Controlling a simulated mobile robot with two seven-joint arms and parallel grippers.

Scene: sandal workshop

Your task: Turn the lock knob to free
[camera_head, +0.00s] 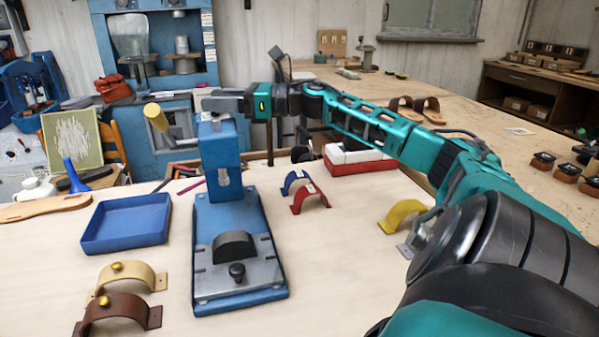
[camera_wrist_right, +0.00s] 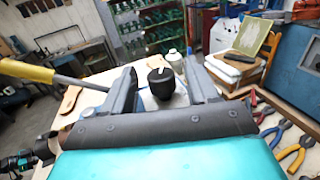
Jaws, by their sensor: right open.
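The blue press (camera_head: 219,160) stands upright on its long base on the table. In the right wrist view a round black knob with a pale pointer mark (camera_wrist_right: 161,84) lies between my finger pads; it looks like the lock knob. In the head view it is hidden behind my fingers. My right gripper (camera_head: 212,101) is open at the top of the press column, one finger on each side of the knob. I cannot tell whether the fingers touch it. A lever with a yellow grip (camera_head: 156,117) sticks out left of the press head. My left gripper is not seen.
A small black knob (camera_head: 237,273) sits on the press base. A blue tray (camera_head: 125,223) and cream (camera_head: 133,277) and brown (camera_head: 118,313) straps lie left of it. Blue, red (camera_head: 309,196) and yellow (camera_head: 402,214) straps lie right.

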